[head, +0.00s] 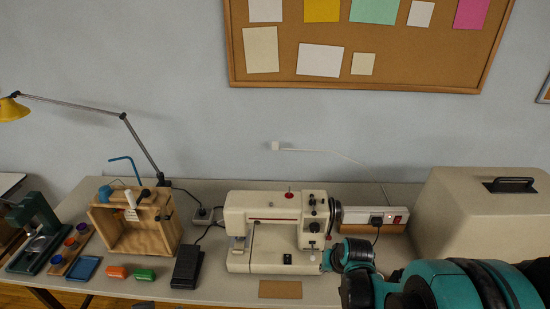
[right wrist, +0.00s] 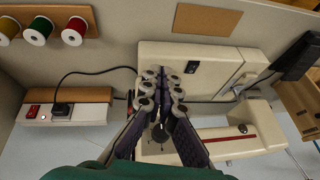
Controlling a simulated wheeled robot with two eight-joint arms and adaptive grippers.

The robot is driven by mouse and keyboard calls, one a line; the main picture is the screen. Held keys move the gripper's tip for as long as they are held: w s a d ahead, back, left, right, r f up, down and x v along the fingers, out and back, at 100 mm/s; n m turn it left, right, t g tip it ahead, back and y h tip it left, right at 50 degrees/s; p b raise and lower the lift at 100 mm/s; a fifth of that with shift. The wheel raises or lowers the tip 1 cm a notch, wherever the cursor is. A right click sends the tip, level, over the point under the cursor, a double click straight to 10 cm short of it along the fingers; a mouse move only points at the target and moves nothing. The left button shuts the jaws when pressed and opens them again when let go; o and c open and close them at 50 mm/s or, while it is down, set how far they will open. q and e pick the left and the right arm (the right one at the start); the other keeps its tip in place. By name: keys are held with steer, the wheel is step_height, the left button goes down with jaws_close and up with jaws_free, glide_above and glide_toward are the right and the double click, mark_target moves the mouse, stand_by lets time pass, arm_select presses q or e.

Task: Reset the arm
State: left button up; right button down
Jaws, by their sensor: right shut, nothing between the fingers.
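My right arm (head: 440,284) is teal and black and comes in from the lower right of the head view, its end beside the right side of the sewing machine (head: 272,225). In the right wrist view my right gripper (right wrist: 161,84) is shut, its fingertips close together with nothing visible between them. It hangs over the white sewing machine (right wrist: 204,70), which shows upside down there. Whether the fingers touch the machine cannot be told. My left gripper is in neither view.
A power strip (head: 375,216) with a red switch stands behind my right arm, and a large beige case (head: 475,220) stands at right. A black pedal (head: 187,266), wooden box (head: 138,242) and lamp (head: 124,117) are at left. Thread spools (right wrist: 38,31) show in the wrist view.

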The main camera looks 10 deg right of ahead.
steer(key=s+a+r+n+t+b, duration=0.1)
steer(key=s+a+r+n+b, duration=0.1)
steer(key=s, duration=0.4)
steer(key=s+a+r+n+t+b, duration=0.1)
steer(key=s+a+r+b, duration=0.3)
steer(key=s+a+r, duration=0.1)
steer(key=shift+s+a+n+b, duration=0.3)
steer(key=shift+s+a+n, duration=0.1)
steer(key=shift+s+a, duration=0.35)
steer(key=shift+d, duration=0.1)
stand_by(1.1)
